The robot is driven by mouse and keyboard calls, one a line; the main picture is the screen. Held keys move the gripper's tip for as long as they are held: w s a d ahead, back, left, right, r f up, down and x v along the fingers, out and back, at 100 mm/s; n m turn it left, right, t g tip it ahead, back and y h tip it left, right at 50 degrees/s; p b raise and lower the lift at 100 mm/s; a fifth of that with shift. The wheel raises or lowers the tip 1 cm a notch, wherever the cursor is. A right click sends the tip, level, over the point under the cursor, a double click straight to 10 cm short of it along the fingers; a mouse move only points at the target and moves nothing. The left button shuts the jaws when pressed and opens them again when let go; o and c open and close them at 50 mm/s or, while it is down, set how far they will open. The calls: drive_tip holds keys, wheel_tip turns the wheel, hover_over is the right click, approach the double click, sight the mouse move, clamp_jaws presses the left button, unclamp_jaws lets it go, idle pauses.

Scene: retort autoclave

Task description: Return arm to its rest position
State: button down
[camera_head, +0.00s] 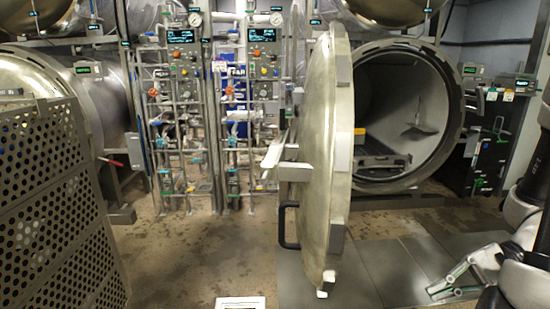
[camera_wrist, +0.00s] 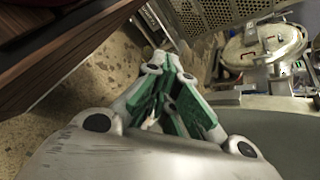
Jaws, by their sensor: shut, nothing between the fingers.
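My arm (camera_head: 525,250) hangs at the right edge of the head view. My gripper (camera_head: 436,291) is low at the lower right, in front of the open retort, with nothing held. In the wrist view my gripper (camera_wrist: 165,62) shows white links and green pads, with the fingers drawn together and empty. It is apart from the retort door (camera_head: 335,150), which stands swung open left of it. The open retort chamber (camera_head: 415,110) is behind it.
A perforated metal panel (camera_head: 55,200) stands at the left, and it seems to show again in the wrist view (camera_wrist: 215,15). Pipes and valves (camera_head: 180,110) fill the middle back. A brown slatted surface (camera_wrist: 60,45) is close at the wrist view's upper left. Floor (camera_head: 215,250) is clear at centre left.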

drive_tip(key=s+d+r+n+g+h, duration=0.1)
drive_tip(key=s+d+r+n+h, duration=0.1)
drive_tip(key=d+r+n+h, duration=0.45)
drive_tip(key=w+a+r+n+t+h, duration=0.1)
drive_tip(key=a+r+n+t+h, duration=0.1)
drive_tip(key=r, duration=0.4)
drive_tip(key=a+r+n+t+h, duration=0.2)
drive_tip(key=r+t+h, duration=0.1)
drive_tip(key=r, duration=0.3)
drive_tip(key=shift+w+r, duration=0.25)
drive_tip(key=shift+w, duration=0.15)
